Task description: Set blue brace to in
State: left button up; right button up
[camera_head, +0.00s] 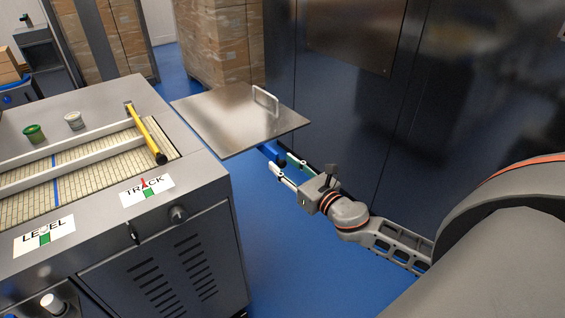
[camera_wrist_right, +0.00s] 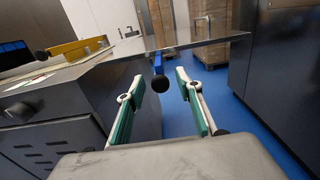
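The blue brace (camera_head: 270,152) is under the raised metal leaf (camera_head: 230,118) at the right end of the machine, and the leaf hides part of it. In the right wrist view the brace (camera_wrist_right: 158,62) hangs below the leaf's edge and ends in a round black knob (camera_wrist_right: 160,84). My right gripper (camera_head: 283,163) is below and right of the leaf, its fingers pointing at the brace. In the wrist view the gripper (camera_wrist_right: 160,79) is open, with the knob showing in the gap between its fingers. I cannot tell whether the knob is beyond the fingertips. My left gripper is not in view.
The machine (camera_head: 190,210) has a roller bed, a yellow bar (camera_head: 147,134) and two small tubs, one green (camera_head: 34,134). A dark cabinet wall (camera_head: 345,120) stands right of the leaf. Boxes on pallets (camera_head: 215,45) stand behind. Blue floor (camera_head: 275,260) is clear below the gripper.

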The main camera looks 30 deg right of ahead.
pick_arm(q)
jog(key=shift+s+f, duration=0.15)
pick_arm(e)
jog(key=shift+w, duration=0.6)
grip_shut()
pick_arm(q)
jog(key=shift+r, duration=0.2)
pick_arm(e)
jog(key=shift+a, duration=0.2)
